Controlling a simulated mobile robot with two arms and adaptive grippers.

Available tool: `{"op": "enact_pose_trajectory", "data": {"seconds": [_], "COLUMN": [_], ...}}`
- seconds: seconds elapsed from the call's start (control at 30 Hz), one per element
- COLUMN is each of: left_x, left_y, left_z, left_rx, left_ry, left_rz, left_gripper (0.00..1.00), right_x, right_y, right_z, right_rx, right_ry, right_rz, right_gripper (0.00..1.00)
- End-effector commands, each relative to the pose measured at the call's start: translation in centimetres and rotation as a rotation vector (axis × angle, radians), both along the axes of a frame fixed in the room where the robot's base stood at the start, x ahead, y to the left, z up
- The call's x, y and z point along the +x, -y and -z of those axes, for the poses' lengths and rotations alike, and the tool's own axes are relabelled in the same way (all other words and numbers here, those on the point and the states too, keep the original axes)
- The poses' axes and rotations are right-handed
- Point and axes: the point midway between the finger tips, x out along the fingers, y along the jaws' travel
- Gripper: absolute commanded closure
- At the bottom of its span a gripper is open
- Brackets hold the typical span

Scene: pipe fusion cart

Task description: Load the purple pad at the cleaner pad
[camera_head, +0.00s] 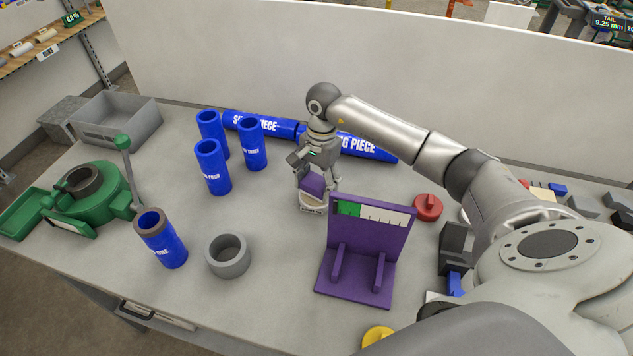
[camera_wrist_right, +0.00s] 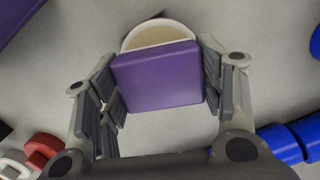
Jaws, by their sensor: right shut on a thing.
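My right gripper (camera_head: 318,172) is shut on a small square purple pad (camera_head: 312,186). In the right wrist view the purple pad (camera_wrist_right: 158,76) sits between the two fingers of the right gripper (camera_wrist_right: 158,85). A round cream-white container with a label, the cleaner pad (camera_head: 312,206), stands just below the pad. In the right wrist view its rim (camera_wrist_right: 158,32) shows behind the pad's upper edge, and the pad covers the rest. I cannot tell whether the pad touches it. My left gripper is not in view.
A purple stand (camera_head: 372,242) is close in front of the right gripper. Blue pipes (camera_head: 212,168) stand to the left, and a long blue pipe (camera_head: 258,124) lies behind. A grey ring (camera_head: 228,257), a green machine (camera_head: 92,205) and a red cap (camera_head: 428,207) are also on the table.

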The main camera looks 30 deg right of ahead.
Motion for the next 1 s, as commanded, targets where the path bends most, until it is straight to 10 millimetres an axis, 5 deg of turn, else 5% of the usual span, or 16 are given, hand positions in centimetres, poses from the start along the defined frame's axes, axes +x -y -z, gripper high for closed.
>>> {"op": "enact_pose_trajectory", "data": {"seconds": [1.0], "left_x": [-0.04], "left_y": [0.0], "left_z": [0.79], "left_rx": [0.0], "left_ry": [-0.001], "left_rz": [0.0], "left_gripper": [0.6], "right_x": [-0.03], "right_y": [0.0], "right_z": [0.78], "right_rx": [0.0], "right_ry": [-0.001], "right_rz": [0.0], "right_gripper": [0.57]}}
